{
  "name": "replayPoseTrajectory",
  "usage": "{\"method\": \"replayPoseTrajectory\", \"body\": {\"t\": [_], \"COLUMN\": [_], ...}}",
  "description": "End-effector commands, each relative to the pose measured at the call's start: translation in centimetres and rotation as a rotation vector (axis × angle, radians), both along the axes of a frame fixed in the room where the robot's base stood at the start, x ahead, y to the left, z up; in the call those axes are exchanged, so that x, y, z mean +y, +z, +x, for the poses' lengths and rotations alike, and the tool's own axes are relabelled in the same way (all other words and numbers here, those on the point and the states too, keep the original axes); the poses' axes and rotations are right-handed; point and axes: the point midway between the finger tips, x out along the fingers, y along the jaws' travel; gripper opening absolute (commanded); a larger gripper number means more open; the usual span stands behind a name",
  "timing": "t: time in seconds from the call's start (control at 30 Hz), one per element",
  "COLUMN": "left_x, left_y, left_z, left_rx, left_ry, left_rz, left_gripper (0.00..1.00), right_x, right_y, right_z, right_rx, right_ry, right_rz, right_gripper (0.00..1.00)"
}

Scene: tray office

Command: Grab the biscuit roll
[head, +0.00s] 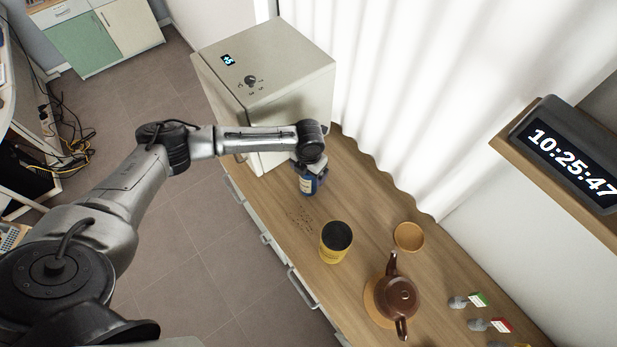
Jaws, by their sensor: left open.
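A dark blue roll with a pale label (308,186), which looks like the biscuit roll, stands on the wooden counter just in front of the grey cabinet. My left gripper (310,170) is at its top end, pointing down, with its jaws open. The wrist hides the top of the roll and most of the fingers. I cannot tell whether the fingers are around the roll or just above it. My right gripper is not in view.
A yellow tin with a black lid (335,243) stands nearer on the counter (352,185), beside dark crumbs. A brown teapot (400,297), a round wooden coaster (409,237) and small tagged grey items (458,302) lie to the right. The grey cabinet (285,70) stands close behind my gripper.

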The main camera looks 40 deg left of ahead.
Motion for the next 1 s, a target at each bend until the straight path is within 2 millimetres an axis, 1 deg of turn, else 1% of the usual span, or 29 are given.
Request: {"method": "replayPoseTrajectory", "body": {"t": [0.1, 0.33, 0.37, 0.9, 0.97, 1.0], "left_x": [-0.02, 0.0, 0.0, 0.02, 0.01, 0.01], "left_y": [-0.59, -0.67, -0.66, -0.62, -0.62, -0.58], "left_z": [-0.05, -0.04, -0.04, -0.03, -0.03, 0.0], "left_rx": [0.0, 0.0, 0.0, 0.0, 0.0, -0.001], "left_ry": [0.0, -0.001, -0.001, 0.0, 0.0, 0.0], "left_rz": [0.0, 0.0, 0.0, 0.0, 0.0, 0.0], "left_gripper": [0.89, 0.89, 0.87, 0.36, 0.3, 0.3], "right_x": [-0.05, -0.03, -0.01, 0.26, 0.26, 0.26], "right_y": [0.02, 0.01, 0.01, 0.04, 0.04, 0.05], "right_z": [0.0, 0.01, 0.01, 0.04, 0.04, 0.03], "right_rx": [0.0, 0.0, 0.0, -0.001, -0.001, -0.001], "right_ry": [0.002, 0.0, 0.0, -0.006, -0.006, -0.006], "right_rz": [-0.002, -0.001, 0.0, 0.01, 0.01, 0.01], "right_gripper": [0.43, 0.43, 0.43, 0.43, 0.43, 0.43]}}
